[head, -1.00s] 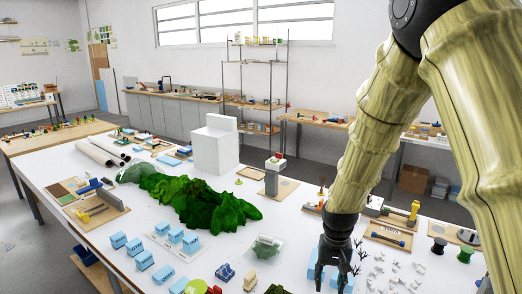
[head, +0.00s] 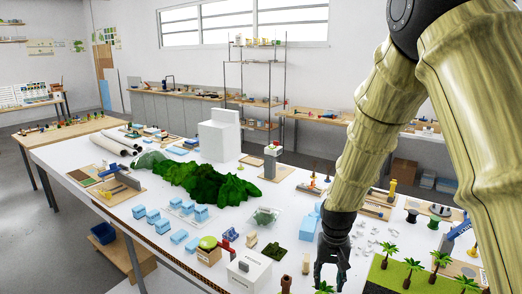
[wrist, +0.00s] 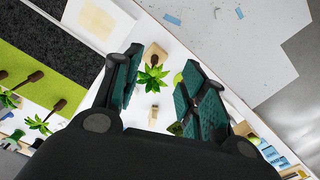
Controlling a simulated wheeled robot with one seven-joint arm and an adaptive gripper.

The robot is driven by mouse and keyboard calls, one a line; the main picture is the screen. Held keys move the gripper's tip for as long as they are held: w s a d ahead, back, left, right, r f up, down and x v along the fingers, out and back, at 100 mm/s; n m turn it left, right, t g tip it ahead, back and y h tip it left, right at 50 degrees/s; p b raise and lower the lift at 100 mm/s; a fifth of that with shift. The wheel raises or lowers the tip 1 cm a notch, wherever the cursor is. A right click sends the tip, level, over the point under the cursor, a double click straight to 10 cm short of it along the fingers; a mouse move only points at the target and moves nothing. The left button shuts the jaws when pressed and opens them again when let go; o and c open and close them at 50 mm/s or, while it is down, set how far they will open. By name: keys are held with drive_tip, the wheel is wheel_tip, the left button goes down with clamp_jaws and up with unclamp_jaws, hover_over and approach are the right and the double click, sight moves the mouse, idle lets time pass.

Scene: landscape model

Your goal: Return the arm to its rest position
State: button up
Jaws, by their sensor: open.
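My gripper (head: 331,272) hangs at the end of my bamboo-textured arm (head: 366,150), which comes down from the upper right of the head view. The gripper is near the front edge of the white model table, fingers pointing down. In the wrist view my gripper (wrist: 158,85) has its two teal-padded fingers apart with nothing held between them. A small palm tree (wrist: 153,75) shows in the gap between the fingers, below them; I cannot tell how far.
The white table (head: 130,190) carries a green hill model (head: 215,183), several light-blue blocks (head: 163,226), a white box (head: 250,272) and a green board with palms (head: 400,278). Grey floor (head: 50,240) lies free at the left.

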drive_tip(key=s+d+f+b, duration=0.1)
drive_tip(key=s+f, duration=0.3)
drive_tip(key=f, duration=0.4)
drive_tip(key=s+f+b, duration=0.2)
drive_tip(key=s+f, duration=0.2)
drive_tip(key=f, duration=0.4)
drive_tip(key=s+d+f+b, duration=0.1)
drive_tip(key=s+f, duration=0.3)
drive_tip(key=f, duration=0.3)
drive_tip(key=s+f+n+b, duration=0.1)
drive_tip(key=s+f+b, duration=0.2)
drive_tip(key=s+f, duration=0.6)
drive_tip(key=s+d+f+n+b, duration=0.1)
drive_tip(key=s+f+b, duration=0.2)
drive_tip(key=s+f, duration=0.6)
drive_tip(key=s, duration=0.6)
drive_tip(key=shift+s+d+f, duration=0.15)
drive_tip(key=shift+d+f, duration=0.1)
drive_tip(key=shift+d, duration=0.05)
